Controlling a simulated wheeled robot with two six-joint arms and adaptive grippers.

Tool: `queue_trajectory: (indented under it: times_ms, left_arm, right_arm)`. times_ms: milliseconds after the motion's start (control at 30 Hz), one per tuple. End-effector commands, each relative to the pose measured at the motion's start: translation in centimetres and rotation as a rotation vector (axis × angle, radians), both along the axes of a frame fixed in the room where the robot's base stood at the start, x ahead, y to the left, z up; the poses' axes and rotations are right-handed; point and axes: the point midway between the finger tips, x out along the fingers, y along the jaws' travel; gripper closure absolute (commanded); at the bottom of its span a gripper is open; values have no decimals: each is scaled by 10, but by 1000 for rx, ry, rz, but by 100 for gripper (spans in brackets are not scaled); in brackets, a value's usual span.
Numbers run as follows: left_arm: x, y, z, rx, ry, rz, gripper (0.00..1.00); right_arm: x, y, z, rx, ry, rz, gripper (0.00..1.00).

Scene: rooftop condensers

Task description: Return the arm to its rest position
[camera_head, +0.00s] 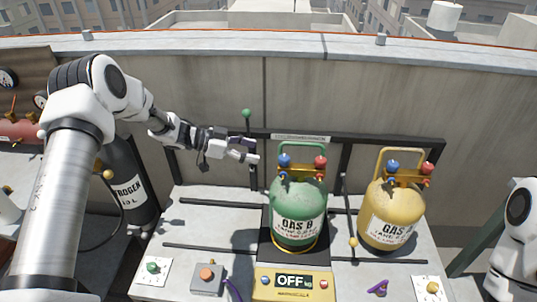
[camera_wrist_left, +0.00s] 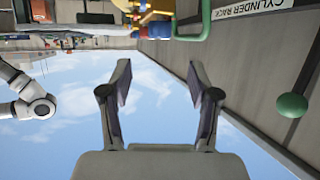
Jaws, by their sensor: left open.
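My left arm (camera_head: 95,110) reaches in from the left, and its gripper (camera_head: 247,151) is held in the air in front of the back wall, left of the green cylinder. The left wrist view shows the two fingers (camera_wrist_left: 160,82) spread apart with nothing between them. The green cylinder (camera_head: 298,228), marked GAS, stands upright on the bench with blue and red knobs on top. A yellow cylinder (camera_head: 391,228) stands to its right. Part of my right arm (camera_head: 516,240) shows at the right edge; its gripper is out of view.
The bench (camera_head: 205,222) carries a yellow unit reading OFF (camera_head: 292,284), a grey box with an orange button (camera_head: 207,279) and a green knob plate (camera_head: 152,267). A dark nitrogen cylinder (camera_head: 130,190) stands at left. A green ball-topped lever (camera_head: 247,114) rises behind the gripper.

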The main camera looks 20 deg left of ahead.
Motion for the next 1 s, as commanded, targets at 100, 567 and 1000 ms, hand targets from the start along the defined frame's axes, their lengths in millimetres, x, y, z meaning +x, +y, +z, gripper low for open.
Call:
queue_trajectory:
  times_ms: [100,567,1000]
  left_arm:
    - [-5,8,4,0,0,0,39]
    - [-6,9,3,1,2,-1,39]
    - [-160,-141,-178,-90,631,268,39]
  right_arm:
    - [0,0,0,0,0,0,60]
    - [0,0,0,0,0,0,60]
    - [0,0,0,0,0,0,60]
